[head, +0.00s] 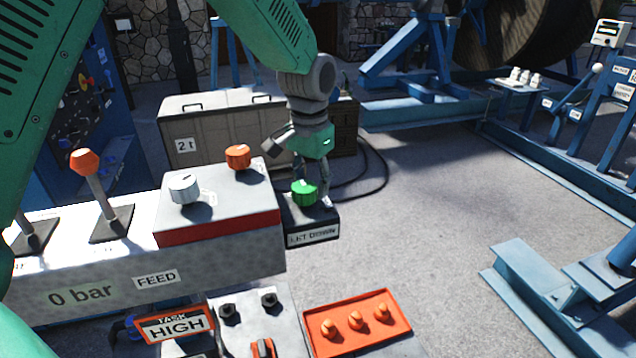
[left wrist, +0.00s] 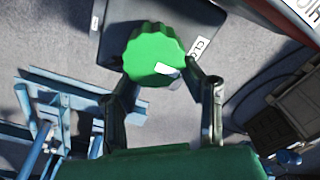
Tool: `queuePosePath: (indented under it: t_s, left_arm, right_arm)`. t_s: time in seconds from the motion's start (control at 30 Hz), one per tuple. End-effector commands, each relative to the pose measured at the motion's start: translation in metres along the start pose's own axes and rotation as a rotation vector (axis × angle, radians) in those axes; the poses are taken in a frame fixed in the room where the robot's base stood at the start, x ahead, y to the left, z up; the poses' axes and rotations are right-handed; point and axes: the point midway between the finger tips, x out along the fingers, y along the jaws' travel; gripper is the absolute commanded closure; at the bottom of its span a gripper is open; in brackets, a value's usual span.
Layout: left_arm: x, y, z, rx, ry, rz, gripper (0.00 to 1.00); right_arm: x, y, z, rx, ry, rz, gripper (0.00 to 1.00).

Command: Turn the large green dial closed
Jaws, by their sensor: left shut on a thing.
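The large green dial (head: 303,192) sits on a dark box labelled "LET DOWN" (head: 313,236) at the right end of the grey console. In the left wrist view the green dial (left wrist: 153,52) has a scalloped rim and a white pointer mark facing toward my gripper's right finger. My left gripper (head: 312,192) reaches down over the dial, with one finger on each side of it. In the left wrist view my left gripper (left wrist: 163,84) has its fingers against the dial's near edge. A label that begins "CL" (left wrist: 197,50) lies beside the dial. My right gripper is not visible.
The console carries a white knob (head: 184,188), an orange knob (head: 237,157) and an orange-topped lever (head: 88,165) left of the dial. A lower panel has an orange tray (head: 340,345) with three knobs. Grey floor lies open to the right of the console.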

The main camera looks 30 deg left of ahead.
Motion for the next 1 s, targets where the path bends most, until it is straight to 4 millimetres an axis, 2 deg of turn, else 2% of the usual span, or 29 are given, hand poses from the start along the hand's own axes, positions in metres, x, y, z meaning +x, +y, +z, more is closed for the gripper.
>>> queuePosePath:
  t_s: [0.03, 0.4, 0.43, 0.5, 0.83, 1.0]
  left_arm:
    - [0.009, -0.001, 0.013, -0.005, -0.045, 0.001, 0.93]
    - [0.009, 0.002, 0.013, -0.007, -0.045, 0.001, 0.93]
    - [0.009, 0.002, 0.013, -0.007, -0.045, 0.002, 0.57]
    - [0.009, 0.002, 0.013, -0.007, -0.045, 0.002, 0.38]
    - [0.003, 0.004, 0.004, -0.005, -0.035, 0.001, 0.38]
    - [-0.024, 0.004, 0.005, -0.006, -0.031, 0.001, 0.38]
  right_arm:
    - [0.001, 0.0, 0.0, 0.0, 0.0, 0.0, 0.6]
    - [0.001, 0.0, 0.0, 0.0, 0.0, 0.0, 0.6]
    - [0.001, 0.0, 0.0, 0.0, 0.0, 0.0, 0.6]
    - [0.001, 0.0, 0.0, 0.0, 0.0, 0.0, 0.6]
    - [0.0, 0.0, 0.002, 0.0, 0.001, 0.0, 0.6]
    - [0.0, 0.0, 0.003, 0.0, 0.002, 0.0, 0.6]
